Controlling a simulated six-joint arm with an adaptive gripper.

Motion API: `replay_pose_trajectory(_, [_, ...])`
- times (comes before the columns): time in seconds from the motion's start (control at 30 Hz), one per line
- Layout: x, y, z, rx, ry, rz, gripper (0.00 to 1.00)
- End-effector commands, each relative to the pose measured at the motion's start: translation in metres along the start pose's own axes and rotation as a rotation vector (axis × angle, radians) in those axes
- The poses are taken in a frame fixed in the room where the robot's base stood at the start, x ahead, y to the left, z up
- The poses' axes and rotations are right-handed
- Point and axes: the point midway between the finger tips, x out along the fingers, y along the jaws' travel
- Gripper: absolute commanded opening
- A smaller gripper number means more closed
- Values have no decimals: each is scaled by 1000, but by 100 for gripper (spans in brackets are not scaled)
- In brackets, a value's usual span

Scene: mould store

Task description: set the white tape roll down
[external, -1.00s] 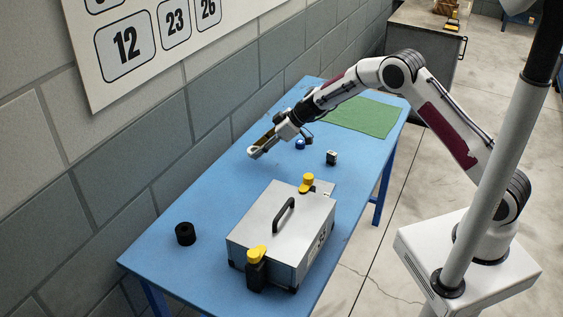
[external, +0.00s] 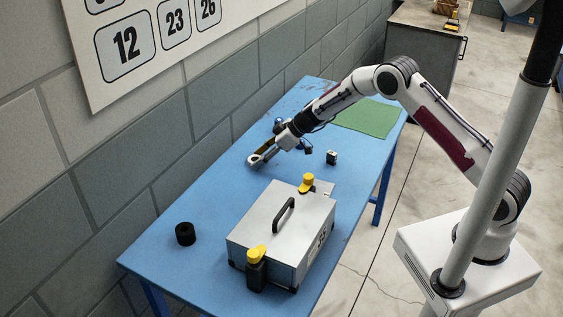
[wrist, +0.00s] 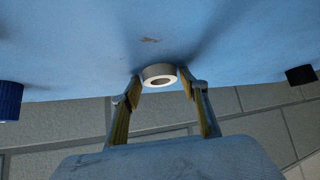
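The white tape roll (external: 253,161) is a short pale ring at the tips of my gripper (external: 258,158), low over the blue table (external: 205,195). In the wrist view, the roll (wrist: 160,75) sits between the two yellow-padded fingertips of my gripper (wrist: 160,82), with its hole showing. The fingers look closed on its sides. The roll is at the table surface or very slightly above it; I cannot tell if it touches.
A grey case (external: 265,225) with a black handle and yellow-topped parts stands in front. A black roll (external: 185,234) lies near the left end. A small black-and-white block (external: 331,157) and a green mat (external: 366,117) are to the right. Table around the roll is clear.

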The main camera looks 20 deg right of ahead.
Motion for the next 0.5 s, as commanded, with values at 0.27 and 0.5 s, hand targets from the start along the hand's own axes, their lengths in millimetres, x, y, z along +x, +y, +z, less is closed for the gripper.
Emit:
replay_pose_trajectory(0.27, [0, 0, 0, 0, 0, 0, 52])
replay_pose_trajectory(0.5, [-3, 0, -3, 0, 1, 1, 52])
